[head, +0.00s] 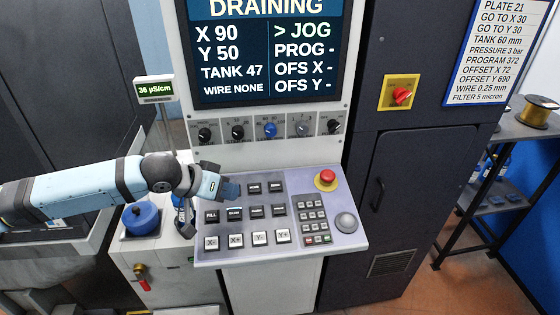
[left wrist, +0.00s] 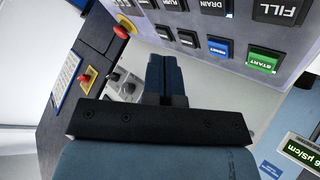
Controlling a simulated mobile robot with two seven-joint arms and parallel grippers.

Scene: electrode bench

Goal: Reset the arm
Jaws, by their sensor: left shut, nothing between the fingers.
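My left arm comes in from the left in the head view. Its gripper (head: 231,189) is over the upper left of the sloped key panel (head: 350,240) and hides some keys there. In the left wrist view the two dark blue fingers (left wrist: 165,72) are together with nothing between them. That view shows the panel inverted, with a green START key (left wrist: 262,60), a blue key (left wrist: 219,47), a DRAIN key (left wrist: 213,6) and a FILL key (left wrist: 280,10). I cannot tell whether the fingertips touch the panel. My right gripper is not in view.
The screen (head: 270,50) reads DRAINING, X 90, Y 50, TANK 47, WIRE NONE, JOG. A red stop button (head: 326,177) stands on the panel. A 36 µS/cm meter (head: 155,89) and a blue-capped container (head: 141,216) are near my arm. A shelf at right bears a wire spool (head: 538,110).

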